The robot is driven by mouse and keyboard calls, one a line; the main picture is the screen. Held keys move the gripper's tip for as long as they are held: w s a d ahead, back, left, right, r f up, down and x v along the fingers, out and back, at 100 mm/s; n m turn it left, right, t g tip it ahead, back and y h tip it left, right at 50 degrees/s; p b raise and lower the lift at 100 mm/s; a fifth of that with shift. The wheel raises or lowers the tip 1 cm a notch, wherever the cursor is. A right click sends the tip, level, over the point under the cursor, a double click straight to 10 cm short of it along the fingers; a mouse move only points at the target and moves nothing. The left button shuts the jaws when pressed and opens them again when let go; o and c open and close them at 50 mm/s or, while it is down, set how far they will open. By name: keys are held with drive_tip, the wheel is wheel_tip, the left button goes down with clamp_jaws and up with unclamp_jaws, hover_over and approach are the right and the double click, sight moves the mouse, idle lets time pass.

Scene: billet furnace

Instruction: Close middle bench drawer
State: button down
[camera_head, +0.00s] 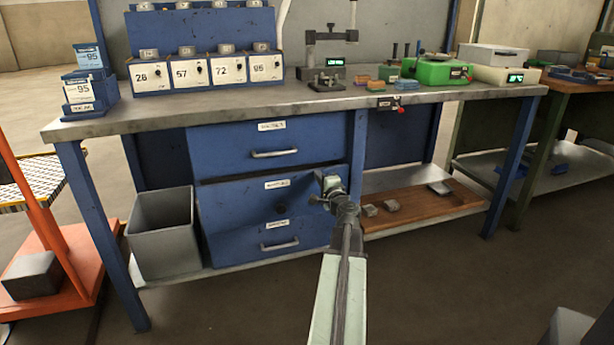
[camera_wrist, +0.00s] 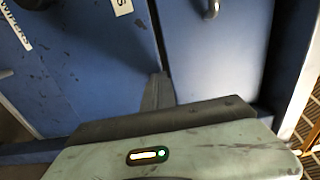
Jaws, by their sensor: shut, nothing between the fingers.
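The middle drawer (camera_head: 240,207) is a blue front under the workbench, between the top drawer (camera_head: 225,146) and the bottom drawer (camera_head: 237,247). It has a white label and a dark round spot, but no bar handle shows. A dark gap runs along its upper edge, and it seems to stand slightly proud. In the wrist view its scuffed blue front (camera_wrist: 90,60) is at left. My gripper (camera_head: 328,184) is shut and empty at the drawer's right side. Its fingertips (camera_wrist: 160,80) overlap the gap beside the middle drawer's front; I cannot tell whether they touch.
A grey bin (camera_head: 162,238) stands left of the drawers. A wooden board (camera_head: 425,210) with small metal pieces lies on the lower shelf at right. The bench top (camera_head: 240,103) carries boxes and tools. An orange cart (camera_head: 70,265) is at far left.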

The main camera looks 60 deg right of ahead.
drive_tip(key=shift+w, duration=0.25)
drive_tip(key=x, duration=0.4)
drive_tip(key=shift+w+d+r, duration=0.15)
drive_tip(key=shift+w+d, duration=0.05)
drive_tip(key=shift+w, duration=0.1)
